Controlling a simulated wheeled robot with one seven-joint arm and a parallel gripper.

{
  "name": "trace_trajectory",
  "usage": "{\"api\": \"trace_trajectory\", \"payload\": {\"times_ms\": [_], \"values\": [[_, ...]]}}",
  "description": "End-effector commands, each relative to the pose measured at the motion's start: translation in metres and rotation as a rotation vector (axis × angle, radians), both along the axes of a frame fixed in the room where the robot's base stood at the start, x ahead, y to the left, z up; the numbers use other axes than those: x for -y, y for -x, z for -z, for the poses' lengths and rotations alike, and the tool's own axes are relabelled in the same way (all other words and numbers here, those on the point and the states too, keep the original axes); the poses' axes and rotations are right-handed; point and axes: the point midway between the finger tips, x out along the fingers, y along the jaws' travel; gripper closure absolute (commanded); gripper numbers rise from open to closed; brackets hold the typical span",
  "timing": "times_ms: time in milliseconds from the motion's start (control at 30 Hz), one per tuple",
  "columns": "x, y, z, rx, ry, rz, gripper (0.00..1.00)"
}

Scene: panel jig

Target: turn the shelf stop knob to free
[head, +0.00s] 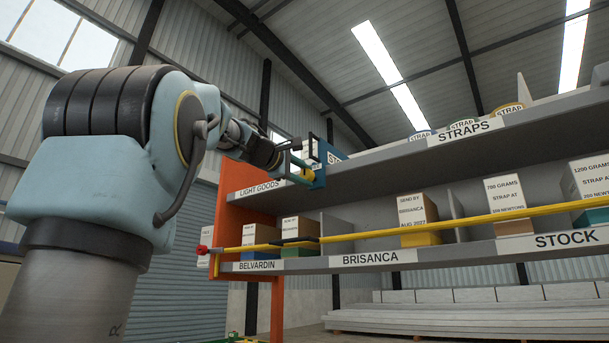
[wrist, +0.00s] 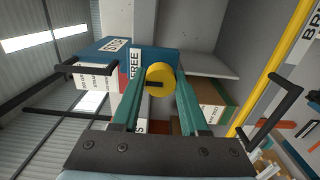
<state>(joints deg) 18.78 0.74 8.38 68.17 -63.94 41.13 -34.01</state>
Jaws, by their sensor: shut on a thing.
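The yellow round shelf stop knob (wrist: 160,74) sits in the wrist view at the tips of my gripper (wrist: 159,83), between its two green fingers. The gripper is shut on it. A short dark mark shows low on the knob's face. The knob is on a blue housing (wrist: 100,50), which carries a white "FREE" label (wrist: 134,66) beside the knob and a second label I cannot read surely. In the head view the blue housing (head: 319,172) is at the left end of the upper shelf, with my gripper (head: 303,168) against its front; the knob is mostly hidden there.
The upper shelf (head: 420,150) holds strap rolls. The lower shelf (head: 470,254) holds several labelled boxes. A yellow bar (head: 370,233) with a red end (head: 202,250) runs across the lower shelf front. An orange end panel (head: 250,208) stands at left. Air before the shelves is open.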

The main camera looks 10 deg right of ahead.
Motion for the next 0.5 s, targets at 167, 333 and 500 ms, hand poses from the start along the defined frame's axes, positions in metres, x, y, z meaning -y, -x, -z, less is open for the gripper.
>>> {"api": "trace_trajectory", "payload": {"times_ms": [167, 333, 500], "values": [[-0.0005, -0.0006, 0.0009, -0.002, 0.001, -0.001, 1.0], [-0.0004, -0.0006, 0.0008, -0.001, 0.0, -0.001, 0.43], [-0.0002, -0.0004, 0.0006, -0.001, 0.0, 0.0, 0.26]]}}
